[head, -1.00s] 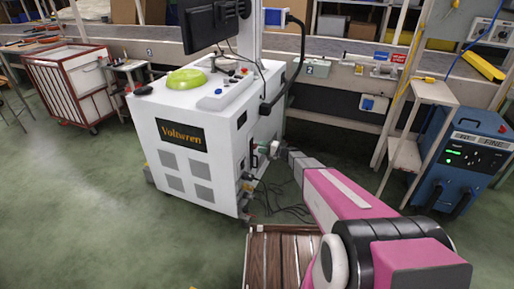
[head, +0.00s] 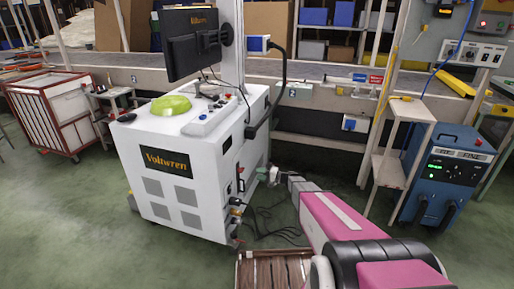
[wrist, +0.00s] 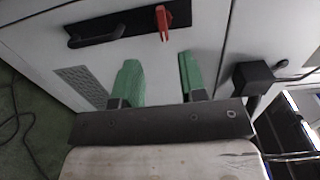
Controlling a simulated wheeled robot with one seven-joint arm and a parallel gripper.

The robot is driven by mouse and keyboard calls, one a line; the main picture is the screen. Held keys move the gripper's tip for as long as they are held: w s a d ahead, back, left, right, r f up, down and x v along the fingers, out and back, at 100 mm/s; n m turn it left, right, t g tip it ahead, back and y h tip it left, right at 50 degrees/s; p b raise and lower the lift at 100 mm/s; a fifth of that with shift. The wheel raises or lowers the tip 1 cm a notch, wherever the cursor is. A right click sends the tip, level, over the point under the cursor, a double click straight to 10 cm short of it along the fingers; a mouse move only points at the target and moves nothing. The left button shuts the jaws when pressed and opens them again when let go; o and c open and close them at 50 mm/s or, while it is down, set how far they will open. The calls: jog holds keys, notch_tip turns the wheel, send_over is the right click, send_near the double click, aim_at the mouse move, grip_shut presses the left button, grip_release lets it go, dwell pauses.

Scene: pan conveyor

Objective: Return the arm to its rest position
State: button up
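My gripper (wrist: 158,62) has two green fingers, spread apart with nothing between them in the wrist view, so it is open and empty. It faces the light grey side panel of the white Voltwren cabinet (wrist: 210,30), which carries a red lever (wrist: 163,22) on a black plate. In the head view my arm (head: 335,215), pink and black, stretches forward from the lower right. The gripper end is small there, beside the right side of the white cabinet (head: 170,205). I cannot tell whether the fingers touch the panel.
Black cables (head: 275,225) lie on the floor by the cabinet. A slatted wooden surface (head: 262,272) is below my arm. A blue power unit (head: 440,180) and a narrow shelf stand (head: 395,170) are at right. Green floor is open at left.

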jog(key=s+d+r+n+g+h, duration=0.1)
jog(key=s+r+g+h, duration=0.15)
jog(key=s, duration=0.55)
jog(key=s+d+r+n+g+h, duration=0.1)
jog(key=s+n+g+h, duration=0.2)
jog(key=s, duration=0.6)
jog(key=s+d+r+h, duration=0.6)
jog(key=s+d+h, duration=0.5)
jog(key=s+d, duration=0.1)
jog(key=shift+s+r, duration=0.15)
jog(key=shift+s, duration=0.5)
jog(key=shift+c, duration=0.2)
